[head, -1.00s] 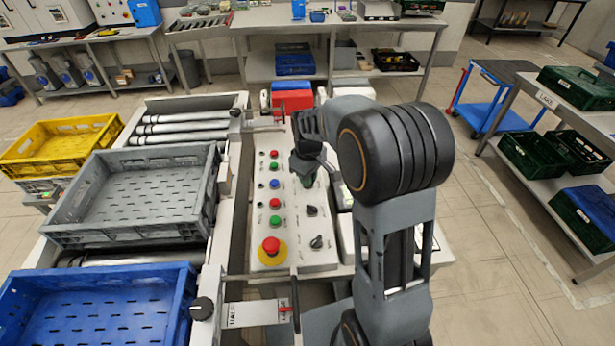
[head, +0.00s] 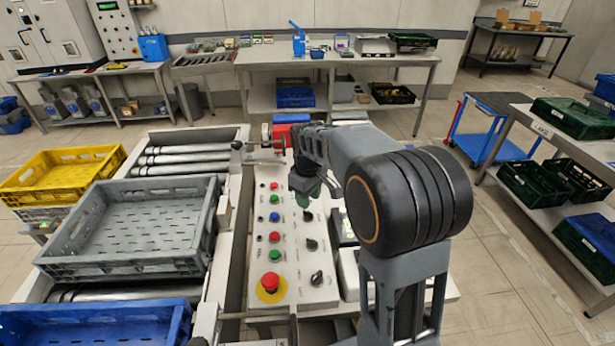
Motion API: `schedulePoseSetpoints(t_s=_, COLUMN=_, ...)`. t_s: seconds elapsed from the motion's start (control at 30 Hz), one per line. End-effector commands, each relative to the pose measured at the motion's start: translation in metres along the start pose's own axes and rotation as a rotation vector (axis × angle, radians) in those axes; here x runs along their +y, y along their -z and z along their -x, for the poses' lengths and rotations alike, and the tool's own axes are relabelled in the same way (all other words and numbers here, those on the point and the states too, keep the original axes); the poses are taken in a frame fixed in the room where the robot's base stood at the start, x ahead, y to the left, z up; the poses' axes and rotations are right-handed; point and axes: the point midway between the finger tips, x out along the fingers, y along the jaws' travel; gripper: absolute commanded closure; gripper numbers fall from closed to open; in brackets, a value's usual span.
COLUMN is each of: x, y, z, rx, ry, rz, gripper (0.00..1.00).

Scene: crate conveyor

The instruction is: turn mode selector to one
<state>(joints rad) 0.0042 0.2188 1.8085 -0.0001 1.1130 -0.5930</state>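The control panel (head: 265,248) is a pale, long box with a column of coloured buttons on its left side and black rotary knobs on its right. One knob (head: 310,244) is in the middle and another knob (head: 317,279) is nearer to me. A third dark knob (head: 307,216) shows just below my gripper. Labels are too small to read, so I cannot tell which knob is the mode selector. My gripper (head: 304,197) points down over the panel's upper right part. Its fingers are small and partly hidden, and contact with a knob cannot be made out.
A red emergency stop (head: 270,283) sits at the panel's near end. To the left, a grey crate (head: 60,262) and a blue crate (head: 90,312) stand on the roller conveyor (head: 185,160), with a yellow crate (head: 60,174) beside it.

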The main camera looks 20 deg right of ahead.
Motion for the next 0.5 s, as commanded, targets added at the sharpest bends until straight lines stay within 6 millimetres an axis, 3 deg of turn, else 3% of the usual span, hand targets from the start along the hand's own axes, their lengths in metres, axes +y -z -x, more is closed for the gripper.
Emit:
schedulePoseSetpoints(t_s=0.2, x=0.000, y=0.001, z=0.045, rx=0.003, ry=-0.002, rz=0.000, gripper=0.63)
schedulePoseSetpoints(t_s=0.5, x=0.000, y=0.000, z=0.080, rx=0.001, ry=0.000, rz=0.000, gripper=0.63)
